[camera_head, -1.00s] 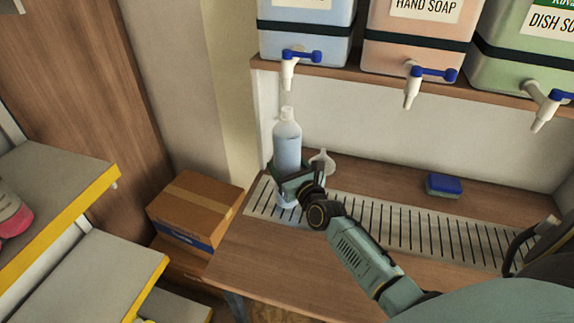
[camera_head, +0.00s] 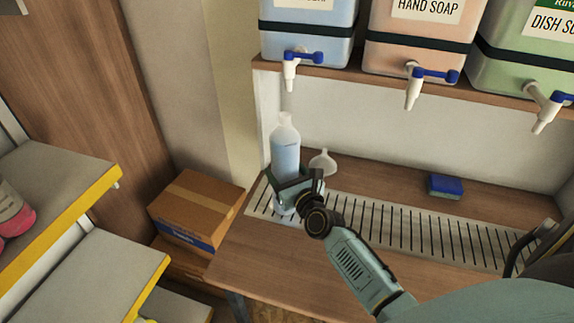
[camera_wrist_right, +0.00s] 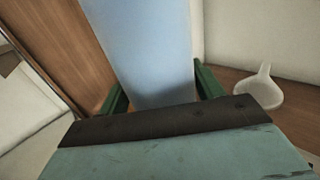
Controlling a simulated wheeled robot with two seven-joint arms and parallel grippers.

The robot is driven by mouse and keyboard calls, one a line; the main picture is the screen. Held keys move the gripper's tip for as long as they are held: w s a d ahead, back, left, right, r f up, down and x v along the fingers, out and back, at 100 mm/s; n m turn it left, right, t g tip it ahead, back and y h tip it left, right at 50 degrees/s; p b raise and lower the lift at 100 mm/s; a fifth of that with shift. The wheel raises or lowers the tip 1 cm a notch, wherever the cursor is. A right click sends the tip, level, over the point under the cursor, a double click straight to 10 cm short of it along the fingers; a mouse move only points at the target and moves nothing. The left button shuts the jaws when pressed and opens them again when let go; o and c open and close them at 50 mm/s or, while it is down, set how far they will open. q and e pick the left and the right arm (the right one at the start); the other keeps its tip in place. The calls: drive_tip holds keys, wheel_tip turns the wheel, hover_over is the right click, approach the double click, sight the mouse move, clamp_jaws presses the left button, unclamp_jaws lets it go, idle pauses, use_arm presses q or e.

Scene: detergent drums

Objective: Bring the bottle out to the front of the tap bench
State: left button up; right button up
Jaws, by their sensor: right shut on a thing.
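The bottle (camera_head: 286,150) is clear with pale blue liquid in it and stands upright at the left end of the tap bench (camera_head: 290,265). My right gripper (camera_head: 288,186) is shut around its lower part. In the right wrist view the bottle (camera_wrist_right: 145,50) fills the space between the two green fingers (camera_wrist_right: 160,92). The bottle's base is partly hidden by the gripper, so I cannot tell whether it touches the slotted drip tray (camera_head: 400,225). My left gripper is not in view.
A white funnel (camera_head: 322,162) stands just right of the bottle, and also shows in the wrist view (camera_wrist_right: 250,95). Above hang drum taps, the nearest a blue-handled one (camera_head: 292,68). A blue sponge (camera_head: 445,186) lies further right. The bench's front left is clear. A cardboard box (camera_head: 195,208) sits left of it.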

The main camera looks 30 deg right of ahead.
sight(277, 178)
drive_tip(key=shift+s+a+r+p, duration=0.35)
drive_tip(key=shift+s+a, duration=0.2)
drive_tip(key=shift+a, duration=0.15)
drive_tip(key=shift+s+a+f+p, duration=0.1)
drive_tip(key=shift+s+a+p, duration=0.4)
drive_tip(key=shift+s+a, duration=0.5)
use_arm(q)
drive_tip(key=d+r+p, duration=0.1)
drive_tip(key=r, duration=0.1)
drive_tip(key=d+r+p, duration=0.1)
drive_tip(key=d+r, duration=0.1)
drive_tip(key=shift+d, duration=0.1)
use_arm(e)
drive_tip(key=s+a, duration=0.6)
drive_tip(key=a, duration=0.2)
drive_tip(key=shift+s+a+f, duration=0.15)
drive_tip(key=shift+s, duration=0.2)
